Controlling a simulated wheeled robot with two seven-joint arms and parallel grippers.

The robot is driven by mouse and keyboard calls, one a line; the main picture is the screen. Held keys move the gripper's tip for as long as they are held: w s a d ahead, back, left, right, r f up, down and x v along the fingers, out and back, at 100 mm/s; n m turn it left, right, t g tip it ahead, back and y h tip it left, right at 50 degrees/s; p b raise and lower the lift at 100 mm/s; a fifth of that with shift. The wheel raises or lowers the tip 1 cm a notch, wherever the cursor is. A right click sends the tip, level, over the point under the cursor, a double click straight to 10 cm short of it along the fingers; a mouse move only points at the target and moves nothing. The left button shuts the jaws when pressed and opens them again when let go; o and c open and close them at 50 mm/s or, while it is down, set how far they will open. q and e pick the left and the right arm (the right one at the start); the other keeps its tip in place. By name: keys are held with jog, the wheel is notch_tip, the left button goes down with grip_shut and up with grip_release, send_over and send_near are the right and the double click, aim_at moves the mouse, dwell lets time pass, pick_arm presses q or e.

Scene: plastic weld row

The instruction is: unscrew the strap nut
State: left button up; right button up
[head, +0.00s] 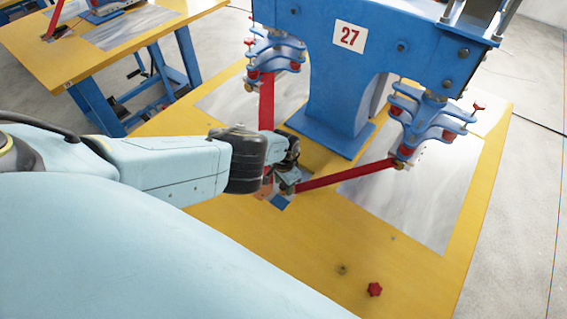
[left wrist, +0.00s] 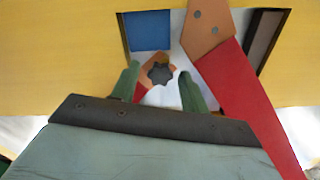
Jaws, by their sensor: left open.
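A dark star-shaped nut (left wrist: 160,74) sits over a copper-coloured strap end in the left wrist view. My left gripper (left wrist: 158,80) is open, with one green fingertip on each side of the nut and visible space between. In the head view my left gripper (head: 287,180) is at the meeting place of the two red straps and hides the nut. The right-hand red strap (head: 345,175) runs to the right weld head; it also shows in the left wrist view (left wrist: 250,105). The left-hand red strap (head: 266,103) hangs from the left head. My right gripper is not in view.
A blue press marked 27 (head: 350,36) stands at the back of the yellow table (head: 290,250). A red star knob (head: 375,289) and a small brass-coloured part (head: 342,269) lie at the front. A grey plate (head: 410,200) lies to the right. Another yellow table (head: 45,45) stands back left.

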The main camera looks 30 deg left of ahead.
pick_arm(q)
jog(key=m, duration=0.4)
jog(key=shift+m, duration=0.3)
jog(key=m, duration=1.3)
jog(key=shift+m, duration=0.3)
jog(key=c, duration=0.8)
jog(key=shift+n, duration=0.8)
jog(key=shift+c, duration=0.2)
jog(key=shift+r+p, duration=2.5)
jog(key=shift+p, duration=0.05)
